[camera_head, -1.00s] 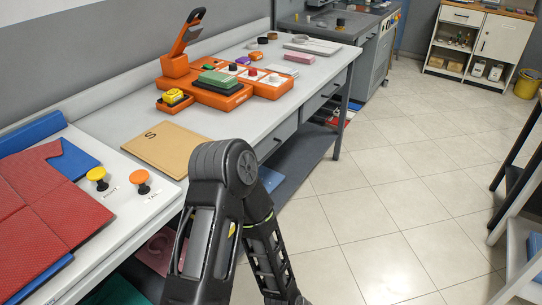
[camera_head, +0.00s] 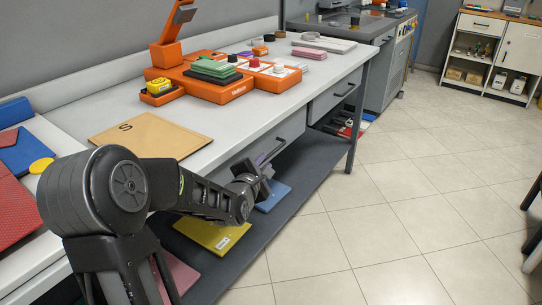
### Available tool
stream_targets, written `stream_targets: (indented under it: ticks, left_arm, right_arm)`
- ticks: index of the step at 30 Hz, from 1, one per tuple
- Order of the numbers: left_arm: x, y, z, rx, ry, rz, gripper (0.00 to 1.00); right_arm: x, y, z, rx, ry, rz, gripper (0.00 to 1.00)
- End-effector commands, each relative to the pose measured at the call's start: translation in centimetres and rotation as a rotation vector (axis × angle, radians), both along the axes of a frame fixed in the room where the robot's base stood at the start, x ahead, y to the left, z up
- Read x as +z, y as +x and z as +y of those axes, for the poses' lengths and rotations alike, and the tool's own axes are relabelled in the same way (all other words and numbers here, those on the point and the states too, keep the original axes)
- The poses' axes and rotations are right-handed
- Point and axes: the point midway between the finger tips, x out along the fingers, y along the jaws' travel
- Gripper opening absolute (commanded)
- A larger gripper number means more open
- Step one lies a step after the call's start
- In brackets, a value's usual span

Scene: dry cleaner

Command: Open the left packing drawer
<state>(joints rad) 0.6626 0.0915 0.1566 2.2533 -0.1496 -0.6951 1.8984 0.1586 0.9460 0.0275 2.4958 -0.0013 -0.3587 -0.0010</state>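The left packing drawer (camera_head: 289,132) is a grey front under the white packing table, with a dark bar handle (camera_head: 272,155). It looks closed, and my arm hides its lower left part. My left arm comes in from the left, and my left gripper (camera_head: 262,173) is at the drawer's handle, close in front of it. From here I cannot tell whether the fingers touch the handle or how far apart they are. My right gripper is not in view.
A second grey drawer (camera_head: 322,104) is further right. A lower shelf (camera_head: 312,182) holds yellow (camera_head: 212,234) and blue folded items.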

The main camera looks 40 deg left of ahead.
Motion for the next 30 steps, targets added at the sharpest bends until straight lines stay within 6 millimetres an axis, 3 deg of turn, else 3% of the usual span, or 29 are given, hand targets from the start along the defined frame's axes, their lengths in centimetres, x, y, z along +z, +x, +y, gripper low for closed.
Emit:
stream_targets:
  ticks: [8, 19, 30]
  left_arm:
    - [-0.5, 1.5, 0.5, -0.001, -0.001, 0.003, 0.20]
    - [-1.7, 6.4, 2.3, -0.002, 0.000, 0.003, 0.20]
    - [-1.8, 7.1, 2.6, -0.001, 0.000, 0.003, 0.20]
  right_arm:
    - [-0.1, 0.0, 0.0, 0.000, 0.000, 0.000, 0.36]
    - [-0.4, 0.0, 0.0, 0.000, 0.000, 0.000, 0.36]
    - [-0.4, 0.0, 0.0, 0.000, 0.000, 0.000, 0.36]
